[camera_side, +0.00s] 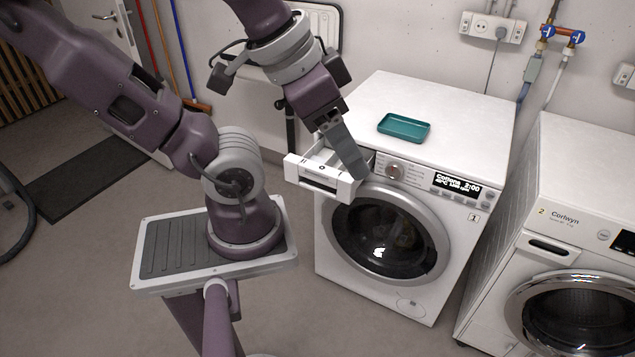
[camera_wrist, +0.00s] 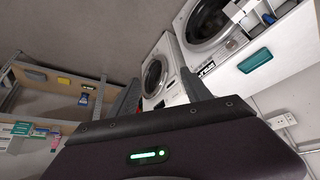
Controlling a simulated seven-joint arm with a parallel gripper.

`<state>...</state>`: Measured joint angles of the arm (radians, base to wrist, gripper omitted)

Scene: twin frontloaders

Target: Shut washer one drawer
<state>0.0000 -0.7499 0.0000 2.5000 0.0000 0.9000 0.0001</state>
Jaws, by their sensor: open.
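Washer one (camera_side: 385,225), the white frontloader marked 1, stands in the middle of the side view. Its detergent drawer (camera_side: 318,178) is pulled out at the upper left of its front, with open compartments showing behind the drawer front. My gripper (camera_side: 357,168) points down over the right end of the drawer, and its fingers hide part of it. I cannot tell whether they touch it. In the wrist view my gripper (camera_wrist: 163,96) has its two grey fingers spread with nothing between them.
A teal tray (camera_side: 404,127) lies on washer one's top. A second washer (camera_side: 560,250), marked 2, stands to the right across a narrow gap. Hoses and valves (camera_side: 556,42) are on the back wall. The floor in front is clear. The wrist view shows a shelf with boxes (camera_wrist: 45,132).

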